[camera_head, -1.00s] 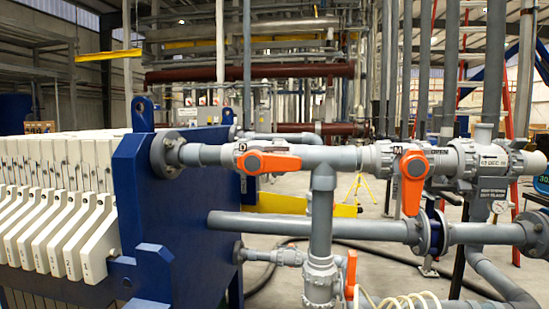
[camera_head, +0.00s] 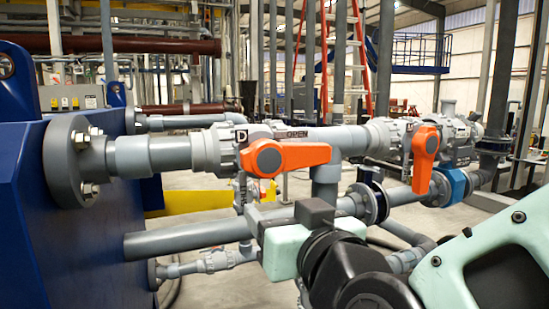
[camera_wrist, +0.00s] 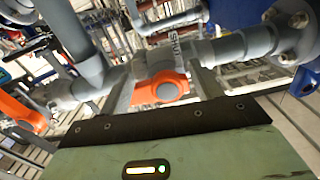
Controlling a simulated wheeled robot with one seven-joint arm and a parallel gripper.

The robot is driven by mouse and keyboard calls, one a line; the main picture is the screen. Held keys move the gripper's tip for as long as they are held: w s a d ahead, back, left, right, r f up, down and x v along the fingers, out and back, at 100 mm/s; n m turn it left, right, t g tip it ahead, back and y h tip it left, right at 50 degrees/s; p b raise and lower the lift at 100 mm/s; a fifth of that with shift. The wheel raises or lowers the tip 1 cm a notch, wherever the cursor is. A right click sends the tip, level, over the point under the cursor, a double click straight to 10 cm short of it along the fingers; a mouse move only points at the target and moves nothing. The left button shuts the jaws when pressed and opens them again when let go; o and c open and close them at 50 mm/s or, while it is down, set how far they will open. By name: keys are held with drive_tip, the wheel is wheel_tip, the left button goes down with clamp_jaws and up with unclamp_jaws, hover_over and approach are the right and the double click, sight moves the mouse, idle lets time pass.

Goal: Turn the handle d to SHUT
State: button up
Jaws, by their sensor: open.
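The orange handle d (camera_head: 285,157) is on the grey valve beside the flange of the blue press. A "D" tag (camera_head: 241,135) is at its left, and an "OPEN" label (camera_head: 297,134) shows above it. The handle lies along the pipe, pointing right. In the wrist view the handle (camera_wrist: 160,90) shows between the two fingers of my open gripper (camera_wrist: 163,74), and a "SHUT" label (camera_wrist: 175,43) is visible beyond it. In the head view my pale green gripper body is below the handle; its fingers are hard to make out. I cannot tell whether they touch the handle.
A second orange handle (camera_head: 424,158) hangs downward on the valve to the right. A lower grey pipe (camera_head: 190,240) runs behind my gripper. The blue press plate (camera_head: 100,240) stands at the left. The pipe flange (camera_head: 70,162) is left of the handle.

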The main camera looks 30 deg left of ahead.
drive_tip(key=n+p, duration=1.5)
drive_tip(key=n, duration=0.3)
approach(302, 157)
drive_tip(key=x, duration=0.4)
drive_tip(key=shift+n, duration=0.4)
drive_tip(key=b+x, duration=0.2)
drive_tip(key=x, duration=0.5)
drive_tip(key=shift+w, duration=0.1)
